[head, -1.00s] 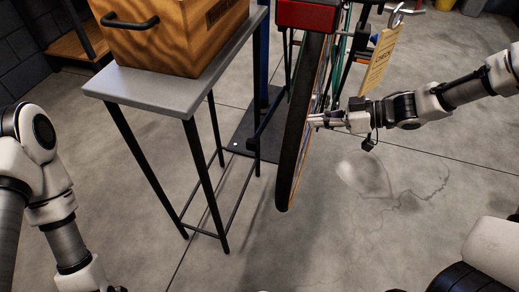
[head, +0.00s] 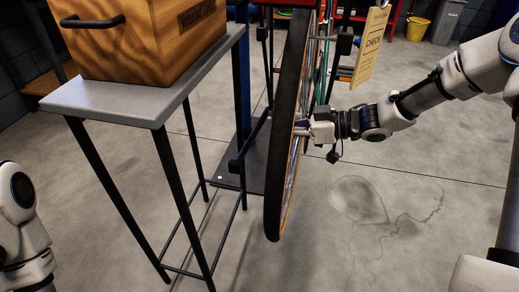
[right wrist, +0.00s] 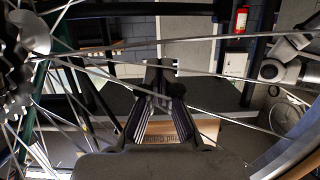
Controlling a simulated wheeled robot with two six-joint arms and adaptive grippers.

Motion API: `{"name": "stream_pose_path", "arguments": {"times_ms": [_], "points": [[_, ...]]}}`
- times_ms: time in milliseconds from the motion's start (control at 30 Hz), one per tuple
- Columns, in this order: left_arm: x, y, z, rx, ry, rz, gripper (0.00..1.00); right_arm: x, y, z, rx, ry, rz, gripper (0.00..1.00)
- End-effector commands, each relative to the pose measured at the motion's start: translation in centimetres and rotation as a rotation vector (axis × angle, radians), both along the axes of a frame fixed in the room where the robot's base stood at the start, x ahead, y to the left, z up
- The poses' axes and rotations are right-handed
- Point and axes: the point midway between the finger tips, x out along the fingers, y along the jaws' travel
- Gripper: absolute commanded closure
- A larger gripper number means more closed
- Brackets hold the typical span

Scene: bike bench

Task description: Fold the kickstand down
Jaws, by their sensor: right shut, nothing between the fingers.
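The bike's rear wheel (head: 287,130) stands nearly edge-on in the middle of the head view, with a dark tyre. My right gripper (head: 304,130) comes from the right and is at the wheel's right side, at spoke height. In the right wrist view the fingers of my right gripper (right wrist: 160,72) are closed together, with nothing between them. Thin spokes (right wrist: 100,70) cross around and in front of them, and the toothed sprockets (right wrist: 14,75) are at the left. I cannot pick out the kickstand for certain in either view. My left gripper is outside the picture.
A grey-topped table (head: 150,108) with a wooden box (head: 150,38) stands left of the wheel. A dark stand base (head: 240,172) is on the floor behind the wheel. The floor (head: 400,220) at right is clear.

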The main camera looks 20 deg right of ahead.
Motion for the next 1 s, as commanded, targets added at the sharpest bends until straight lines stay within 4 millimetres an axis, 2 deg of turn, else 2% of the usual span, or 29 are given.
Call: {"name": "stream_pose_path", "arguments": {"times_ms": [33,167,333,1000], "points": [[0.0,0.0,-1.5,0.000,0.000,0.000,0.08,0.6,1.0,-1.2,-0.007,0.001,0.004,1.00],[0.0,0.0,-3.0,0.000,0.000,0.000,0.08,2.1,3.3,-1.8,-0.006,0.000,0.003,1.00],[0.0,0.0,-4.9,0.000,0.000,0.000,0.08,2.8,4.3,-4.2,-0.002,0.001,0.001,1.00],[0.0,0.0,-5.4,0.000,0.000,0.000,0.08,3.3,4.7,-5.0,0.000,0.000,0.000,1.00]]}}
